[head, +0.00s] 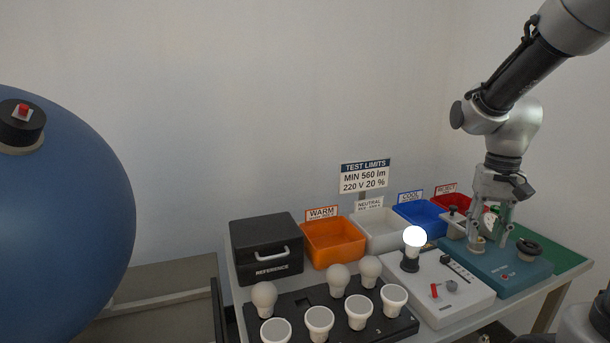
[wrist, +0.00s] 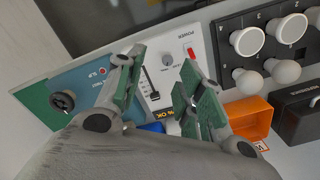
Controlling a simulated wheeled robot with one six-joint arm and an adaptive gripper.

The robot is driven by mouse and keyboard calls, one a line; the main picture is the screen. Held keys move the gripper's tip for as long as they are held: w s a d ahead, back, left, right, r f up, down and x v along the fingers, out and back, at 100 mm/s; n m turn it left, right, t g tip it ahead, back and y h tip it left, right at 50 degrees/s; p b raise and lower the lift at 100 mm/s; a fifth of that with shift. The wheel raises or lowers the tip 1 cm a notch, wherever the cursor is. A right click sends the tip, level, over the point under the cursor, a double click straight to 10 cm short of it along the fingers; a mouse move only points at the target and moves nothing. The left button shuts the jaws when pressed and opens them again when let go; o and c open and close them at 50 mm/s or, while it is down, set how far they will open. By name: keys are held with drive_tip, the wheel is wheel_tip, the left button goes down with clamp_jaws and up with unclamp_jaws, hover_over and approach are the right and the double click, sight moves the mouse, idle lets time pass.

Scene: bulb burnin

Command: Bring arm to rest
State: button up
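My arm reaches in from the upper right in the head view. My gripper (head: 490,232) points down over the teal unit (head: 523,274) at the right of the table. In the wrist view my gripper (wrist: 158,95) has its two green-padded fingers spread apart, with nothing between them. A lit bulb (head: 414,238) stands upright in a black socket on the white power unit (head: 450,300), left of my gripper. The white power unit also shows in the wrist view (wrist: 190,68), beyond the fingers.
A black tray (head: 400,328) of several bulbs sits in front. Orange (head: 335,243), white (head: 378,230), blue (head: 424,214) and red (head: 462,203) bins line the back. A black reference box (head: 266,250) stands at left. A large blue sphere (head: 60,220) fills the left side.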

drive_tip(key=s+a+r+n+t, duration=0.2)
drive_tip(key=s+r, duration=0.5)
drive_tip(key=s, duration=0.7)
drive_tip(key=n+t, duration=0.1)
drive_tip(key=t, duration=0.1)
drive_tip(key=shift+r+t, duration=0.4)
drive_tip(key=shift+a, duration=0.1)
idle(1.8)
